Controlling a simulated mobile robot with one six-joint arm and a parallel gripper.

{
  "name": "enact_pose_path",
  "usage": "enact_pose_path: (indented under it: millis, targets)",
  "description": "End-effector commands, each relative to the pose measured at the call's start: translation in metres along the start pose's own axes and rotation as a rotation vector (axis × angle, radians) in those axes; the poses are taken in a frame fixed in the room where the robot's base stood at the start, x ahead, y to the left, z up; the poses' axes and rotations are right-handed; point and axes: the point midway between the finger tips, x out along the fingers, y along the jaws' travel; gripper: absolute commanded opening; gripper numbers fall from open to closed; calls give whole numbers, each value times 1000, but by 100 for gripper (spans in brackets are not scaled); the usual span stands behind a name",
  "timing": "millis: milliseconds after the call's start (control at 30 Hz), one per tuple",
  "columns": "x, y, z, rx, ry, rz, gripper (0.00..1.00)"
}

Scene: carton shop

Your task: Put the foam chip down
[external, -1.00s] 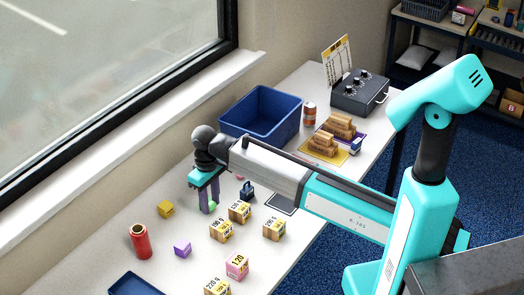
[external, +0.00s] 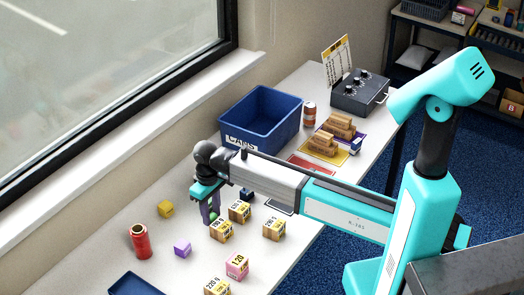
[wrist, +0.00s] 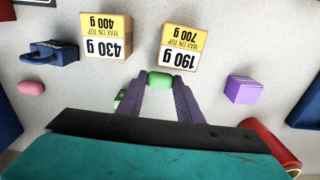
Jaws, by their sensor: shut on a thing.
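The green foam chip (wrist: 160,82) sits between the fingertips of my gripper (wrist: 160,84) in the wrist view. My gripper is shut on it. In the external view the gripper (external: 212,216) points down close over the table, and a little of the green chip (external: 214,218) shows at its tips. I cannot tell whether the chip touches the table. A carton marked 190 g (wrist: 180,46) stands just beyond the chip in the wrist view, and a carton marked 430 g (wrist: 107,36) is to its left. Another green piece (wrist: 120,98) shows partly behind the left finger.
A purple block (wrist: 242,89) and a red roll (external: 141,241) lie on one side. A pink chip (wrist: 31,88) and a dark blue handled item (wrist: 50,53) lie on the other.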

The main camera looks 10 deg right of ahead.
Motion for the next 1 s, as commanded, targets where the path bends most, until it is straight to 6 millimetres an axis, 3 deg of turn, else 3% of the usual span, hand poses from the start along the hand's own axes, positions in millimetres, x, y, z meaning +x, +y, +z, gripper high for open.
enact_pose_path:
  millis: [200,667,700,767,800,1000]
  targets:
    - [15,0,0,0,0,0,12]
    - [19,0,0,0,0,0,12]
    - [19,0,0,0,1,0,38]
    - [19,0,0,0,1,0,48]
    - [19,0,0,0,1,0,51]
    - [19,0,0,0,1,0,51]
